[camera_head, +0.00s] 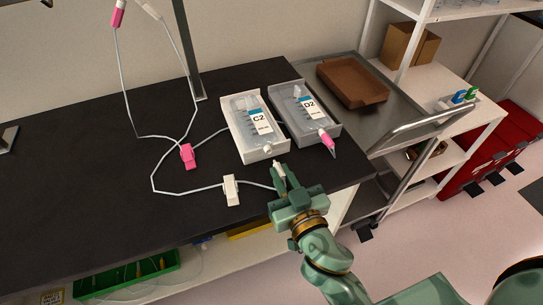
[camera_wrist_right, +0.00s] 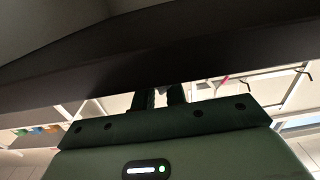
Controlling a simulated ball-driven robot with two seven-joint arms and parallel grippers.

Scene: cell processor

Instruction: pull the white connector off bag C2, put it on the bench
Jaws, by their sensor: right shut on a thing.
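Bag C2 (camera_head: 246,142) lies in a white tray on the dark bench, its short port (camera_head: 267,149) at the near end. My right gripper (camera_head: 281,176) is just in front of that port, shut on the small white connector (camera_head: 277,164). The connector's tip shows above the fingers and looks a little apart from the port. A thin tube runs from the gripper leftward to a white clamp (camera_head: 231,190). In the right wrist view the fingers (camera_wrist_right: 160,98) are close together with a pale bit between them. My left gripper is not in view.
Bag D2 (camera_head: 306,115) lies in a grey tray beside C2, with a pink connector (camera_head: 327,143) at its near end. A pink clamp (camera_head: 188,156) sits on the looping tube. The bench (camera_head: 85,200) is clear at left. A metal cart (camera_head: 345,115) holds a brown tray (camera_head: 352,82).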

